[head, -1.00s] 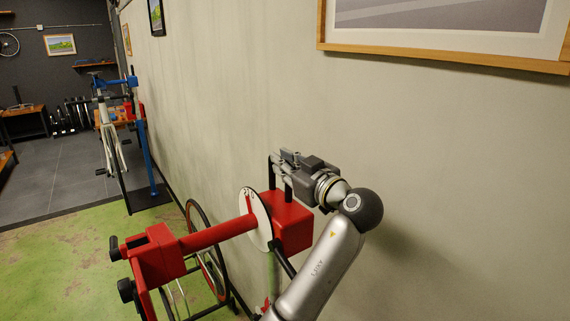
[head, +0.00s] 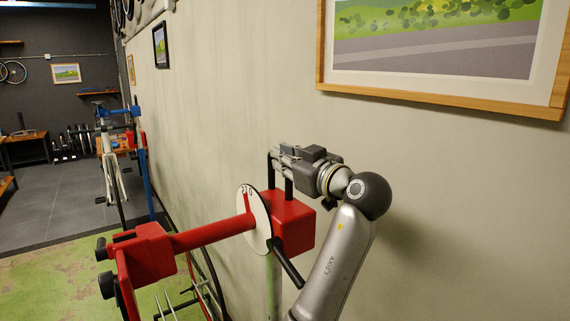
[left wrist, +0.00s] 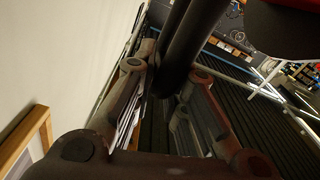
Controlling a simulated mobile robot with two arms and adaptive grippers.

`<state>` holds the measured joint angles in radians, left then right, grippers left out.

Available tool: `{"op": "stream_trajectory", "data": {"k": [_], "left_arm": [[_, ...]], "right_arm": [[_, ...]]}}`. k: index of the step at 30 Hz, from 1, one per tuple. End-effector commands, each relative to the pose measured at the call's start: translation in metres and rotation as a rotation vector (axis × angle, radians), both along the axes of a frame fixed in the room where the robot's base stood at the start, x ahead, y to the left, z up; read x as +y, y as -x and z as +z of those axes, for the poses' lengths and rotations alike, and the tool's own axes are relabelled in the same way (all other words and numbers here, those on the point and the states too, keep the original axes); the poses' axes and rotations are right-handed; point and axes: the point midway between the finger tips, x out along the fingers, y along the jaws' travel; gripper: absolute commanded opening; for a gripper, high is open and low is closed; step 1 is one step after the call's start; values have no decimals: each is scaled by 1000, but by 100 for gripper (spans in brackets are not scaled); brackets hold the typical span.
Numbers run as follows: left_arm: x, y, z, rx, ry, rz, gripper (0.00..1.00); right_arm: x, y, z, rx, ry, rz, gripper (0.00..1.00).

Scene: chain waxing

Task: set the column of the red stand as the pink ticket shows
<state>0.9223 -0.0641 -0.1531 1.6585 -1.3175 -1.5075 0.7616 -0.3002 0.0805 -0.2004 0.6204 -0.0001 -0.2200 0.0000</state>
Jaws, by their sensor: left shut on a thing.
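The red stand's head is a red box (head: 293,224) with a pale dial disc (head: 259,218) on its left. Small dark marks, perhaps digits, show at the top of the disc. A pale column (head: 272,285) runs down below the box. My left gripper (head: 279,159) is shut on the black handle (head: 289,187) above the box. In the left wrist view dark bars of the handle (left wrist: 178,48) run between my fingers. The pink ticket and my right gripper are not in view.
A red tube (head: 210,236) leads left to a red clamp (head: 146,253) with black knobs. A dark wheel shows partly below it. A wall (head: 215,120) with a framed picture (head: 440,93) stands close behind. A blue stand (head: 143,165) with a white bike is farther back.

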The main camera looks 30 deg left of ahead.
Motion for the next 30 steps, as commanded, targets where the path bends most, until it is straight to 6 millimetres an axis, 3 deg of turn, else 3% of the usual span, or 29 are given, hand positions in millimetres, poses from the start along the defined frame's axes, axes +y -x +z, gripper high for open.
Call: {"op": "stream_trajectory", "data": {"k": [1,2,6,11,24,30], "left_arm": [[-1,0,2,-4,-6,-4,0],[-1,0,2,-4,-6,-4,17],[-1,0,1,-3,-5,-4,33],[-9,2,0,-2,-3,-6,37],[-88,35,-1,-1,1,-6,37],[-107,44,-1,1,-1,-3,37]], "right_arm": [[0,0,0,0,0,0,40],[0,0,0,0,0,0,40],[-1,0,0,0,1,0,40],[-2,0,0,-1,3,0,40],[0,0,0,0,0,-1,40],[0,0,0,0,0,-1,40]]}}
